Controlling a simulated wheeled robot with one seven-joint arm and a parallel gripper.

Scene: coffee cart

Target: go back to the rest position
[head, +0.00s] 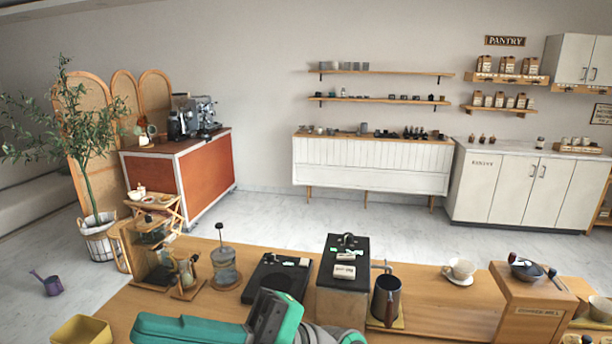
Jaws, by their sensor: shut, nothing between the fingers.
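My arm (270,318), green and dark grey, shows at the bottom centre in the head view. It reaches in over the front of the wooden counter (430,312). My gripper and its fingertips cannot be made out in this view. Close beyond the arm, a flat black device (277,277) lies on the counter. To the right of the arm stand a box-like unit with a black top (343,290) and a dark metal pitcher (386,300). I cannot tell the gap between the arm and these things.
A glass press (224,268) and small brewing gear (160,265) stand left on the counter. A white cup on a saucer (461,270) and a wooden stand (540,300) are on the right. A yellow bin (80,331) is lower left. Open floor (270,218) lies beyond the counter.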

